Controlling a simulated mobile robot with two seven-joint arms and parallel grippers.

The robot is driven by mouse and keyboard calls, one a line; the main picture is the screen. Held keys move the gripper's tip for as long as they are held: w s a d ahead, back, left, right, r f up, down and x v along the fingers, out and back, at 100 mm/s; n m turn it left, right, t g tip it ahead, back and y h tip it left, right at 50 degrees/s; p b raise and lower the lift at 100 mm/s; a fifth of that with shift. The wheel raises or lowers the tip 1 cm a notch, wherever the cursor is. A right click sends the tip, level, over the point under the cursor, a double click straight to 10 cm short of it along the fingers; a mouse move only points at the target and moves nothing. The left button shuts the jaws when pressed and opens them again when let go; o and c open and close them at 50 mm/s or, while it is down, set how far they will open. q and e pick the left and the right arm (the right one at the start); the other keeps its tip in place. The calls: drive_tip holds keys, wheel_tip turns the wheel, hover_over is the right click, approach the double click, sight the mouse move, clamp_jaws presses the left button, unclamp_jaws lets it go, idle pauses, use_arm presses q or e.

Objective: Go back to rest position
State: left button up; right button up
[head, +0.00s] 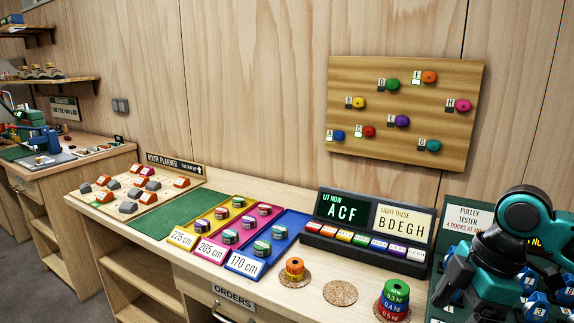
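A teal and black part of my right arm rises at the lower right of the head view, in front of the pulley tester. No gripper fingers show on it, so my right gripper is out of view. My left arm and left gripper do not show at all. The wooden workbench (225,180) runs along the wall below, and nothing on it is seen held by me.
On the bench are a route planner board (113,209), yellow, pink and blue trays (294,219) with round pieces, and a black button console (372,257). Cork coasters (340,293) and stacked coloured weights (394,299) stand near the front. The pulley tester (468,216) is at right.

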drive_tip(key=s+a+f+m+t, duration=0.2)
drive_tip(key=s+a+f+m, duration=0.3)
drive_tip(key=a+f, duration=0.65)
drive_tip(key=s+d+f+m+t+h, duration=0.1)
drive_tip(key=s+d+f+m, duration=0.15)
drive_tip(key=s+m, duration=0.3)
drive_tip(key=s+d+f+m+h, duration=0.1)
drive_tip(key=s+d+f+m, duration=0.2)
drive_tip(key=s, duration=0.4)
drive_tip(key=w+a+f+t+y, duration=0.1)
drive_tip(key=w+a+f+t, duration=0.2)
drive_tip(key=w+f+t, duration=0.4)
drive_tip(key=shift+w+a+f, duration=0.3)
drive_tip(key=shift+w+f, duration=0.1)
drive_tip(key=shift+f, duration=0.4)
